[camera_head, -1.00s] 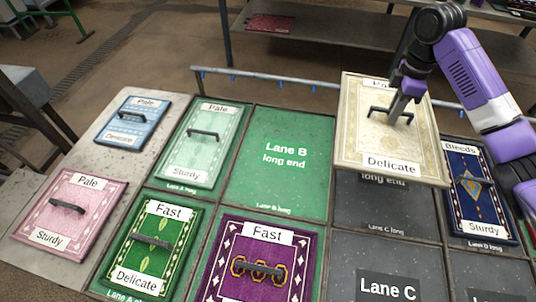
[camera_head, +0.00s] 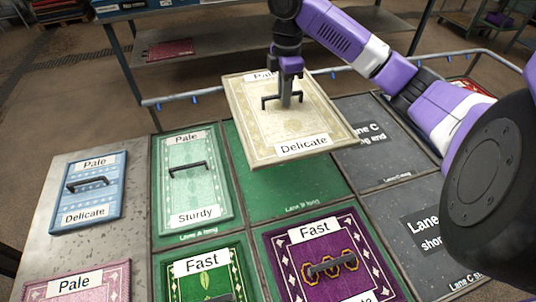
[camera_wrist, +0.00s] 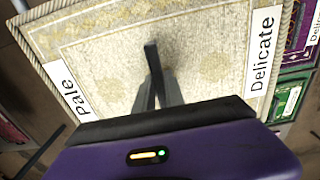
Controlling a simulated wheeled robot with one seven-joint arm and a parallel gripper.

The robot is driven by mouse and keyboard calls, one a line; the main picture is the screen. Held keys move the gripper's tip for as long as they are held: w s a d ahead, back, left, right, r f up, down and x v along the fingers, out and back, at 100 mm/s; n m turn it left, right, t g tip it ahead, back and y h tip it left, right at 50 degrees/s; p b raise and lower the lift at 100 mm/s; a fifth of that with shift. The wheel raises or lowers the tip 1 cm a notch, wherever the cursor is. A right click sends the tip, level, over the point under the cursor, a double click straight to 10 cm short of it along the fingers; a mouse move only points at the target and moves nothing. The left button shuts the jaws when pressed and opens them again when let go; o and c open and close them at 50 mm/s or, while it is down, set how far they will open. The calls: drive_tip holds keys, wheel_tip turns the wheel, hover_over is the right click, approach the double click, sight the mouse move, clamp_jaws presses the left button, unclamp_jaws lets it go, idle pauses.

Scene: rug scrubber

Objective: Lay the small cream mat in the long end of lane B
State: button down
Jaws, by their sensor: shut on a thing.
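The small cream mat (camera_head: 290,118), labelled Pale and Delicate, hangs level or nearly so in the air. My gripper (camera_head: 286,98) is shut on its dark handle from above. In the wrist view the mat (camera_wrist: 190,50) fills most of the picture below the fingers (camera_wrist: 155,85). The visible near strip of that cell is bare.
Left of the cell lies a light green Pale Sturdy mat (camera_head: 193,190). Nearer lie a purple Fast mat (camera_head: 330,262) and a green Fast mat (camera_head: 212,278). The grey lane C long end (camera_head: 385,150) on the right is bare. A rail (camera_head: 185,97) runs behind.

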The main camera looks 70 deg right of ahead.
drive_tip(key=shift+s+f+b, duration=0.1)
drive_tip(key=shift+f+b, duration=1.45)
drive_tip(key=shift+f, duration=8.25)
drive_tip(key=shift+f, duration=0.15)
drive_tip(key=c, duration=1.4)
unclamp_jaws()
